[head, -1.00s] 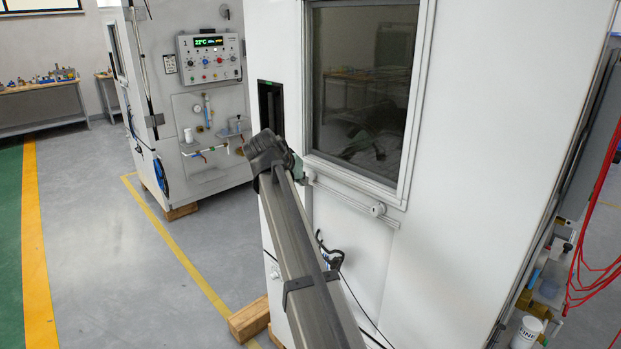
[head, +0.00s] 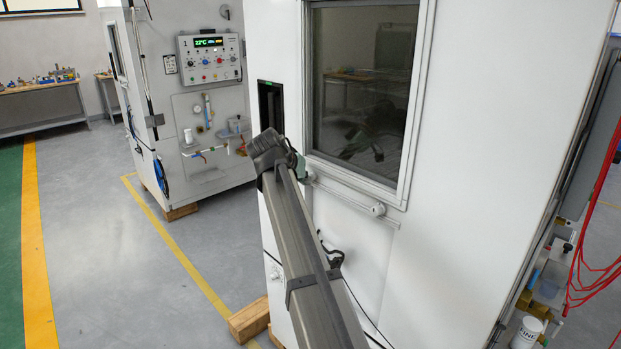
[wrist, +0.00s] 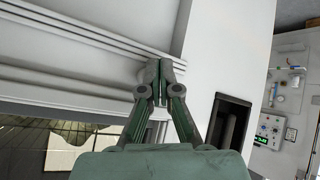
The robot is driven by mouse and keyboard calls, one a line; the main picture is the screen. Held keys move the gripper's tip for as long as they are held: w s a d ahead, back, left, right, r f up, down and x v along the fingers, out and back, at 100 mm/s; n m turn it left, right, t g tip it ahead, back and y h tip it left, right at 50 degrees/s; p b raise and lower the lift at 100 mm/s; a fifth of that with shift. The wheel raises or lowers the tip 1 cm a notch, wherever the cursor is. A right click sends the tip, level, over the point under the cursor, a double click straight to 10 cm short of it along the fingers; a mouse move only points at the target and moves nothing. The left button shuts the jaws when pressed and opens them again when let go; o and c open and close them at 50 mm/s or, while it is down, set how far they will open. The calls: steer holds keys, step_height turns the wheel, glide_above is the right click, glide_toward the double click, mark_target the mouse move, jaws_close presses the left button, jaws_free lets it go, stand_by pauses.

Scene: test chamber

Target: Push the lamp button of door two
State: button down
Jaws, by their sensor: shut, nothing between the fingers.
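My gripper (wrist: 160,75) is shut and empty in the wrist view, its fingertips together in front of the corner of the white window frame (wrist: 75,80). I cannot tell whether they touch it. In the head view my arm stretches to the chamber front and hides most of the gripper. The chamber door has a dark window (head: 360,90). Left of the window is a tall dark recess (head: 271,108) with a small green light at its top; the recess also shows in the wrist view (wrist: 228,128), right of the fingers. I cannot make out a lamp button.
A white horizontal rail (head: 345,197) with a round knob runs below the window. A second chamber with a control panel (head: 210,58) stands at the back left. Red cables (head: 590,240) hang at the right. Wooden blocks (head: 249,319) lie at the base. The floor at left is clear.

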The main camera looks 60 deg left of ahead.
steer(key=shift+w, duration=0.15)
stand_by(0.5)
steer(key=shift+w+a, duration=0.1)
steer(key=shift+w, duration=0.2)
steer(key=shift+s, duration=0.45)
stand_by(0.4)
steer(key=s+d, duration=0.1)
steer(key=s, duration=0.5)
steer(key=shift+d, duration=0.2)
steer(key=shift+w+f, duration=0.1)
steer(key=shift+f, duration=0.05)
